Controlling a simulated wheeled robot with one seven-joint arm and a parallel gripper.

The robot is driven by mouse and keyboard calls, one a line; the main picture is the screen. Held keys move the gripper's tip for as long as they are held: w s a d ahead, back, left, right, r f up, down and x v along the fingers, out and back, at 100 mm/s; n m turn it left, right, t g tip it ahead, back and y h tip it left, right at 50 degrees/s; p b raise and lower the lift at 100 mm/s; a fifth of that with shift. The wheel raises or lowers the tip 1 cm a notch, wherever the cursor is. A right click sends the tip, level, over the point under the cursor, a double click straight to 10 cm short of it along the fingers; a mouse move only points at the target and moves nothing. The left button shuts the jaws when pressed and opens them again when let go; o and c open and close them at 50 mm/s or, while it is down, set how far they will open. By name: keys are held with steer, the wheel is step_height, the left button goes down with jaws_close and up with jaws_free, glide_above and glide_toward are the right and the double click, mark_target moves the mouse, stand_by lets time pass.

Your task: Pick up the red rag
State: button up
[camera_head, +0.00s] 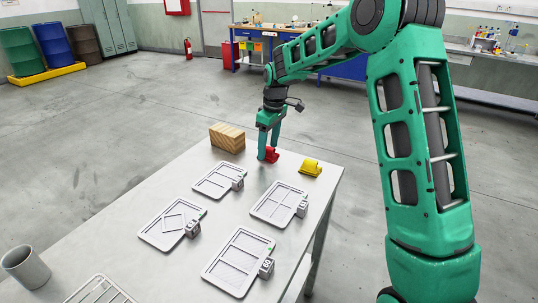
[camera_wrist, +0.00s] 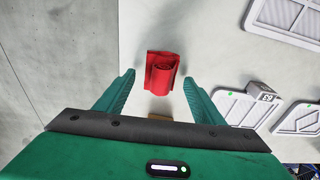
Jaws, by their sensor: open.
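The red rag (camera_head: 271,155) lies rolled up on the white table, towards its far end. In the wrist view the red rag (camera_wrist: 162,71) sits ahead of my fingers, roughly centred between them. My gripper (camera_head: 268,152) points down at the rag. It is open and empty, as the wrist view shows with the two green fingers (camera_wrist: 158,84) standing apart. In the head view a finger partly covers the rag, and I cannot tell whether it touches it.
A yellow rag (camera_head: 311,167) lies right of the red one. A wooden block (camera_head: 227,138) stands to the left. Several grey trays with small tagged blocks, such as this tray (camera_head: 279,203), lie nearer on the table (camera_head: 150,203). A grey cup (camera_head: 25,267) stands at the near left.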

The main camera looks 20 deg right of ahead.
steer(key=shift+f, duration=0.65)
steer(key=c, duration=1.1)
steer(key=shift+r, duration=0.1)
steer(key=shift+r, duration=0.5)
steer(key=r, duration=0.3)
steer(key=shift+s+a+r, duration=0.1)
steer(key=shift+a+r, duration=0.1)
steer(key=shift+a, duration=0.15)
steer(key=shift+s+a+r, duration=0.7)
steer(key=shift+a+r, duration=0.4)
steer(key=shift+a, duration=0.6)
steer(key=shift+s+a+r, duration=0.7)
steer(key=shift+a+r, duration=0.35)
steer(key=shift+a, duration=0.65)
steer(key=shift+s+a+r, duration=0.7)
steer(key=shift+a+r, duration=0.4)
steer(key=shift+a, duration=0.6)
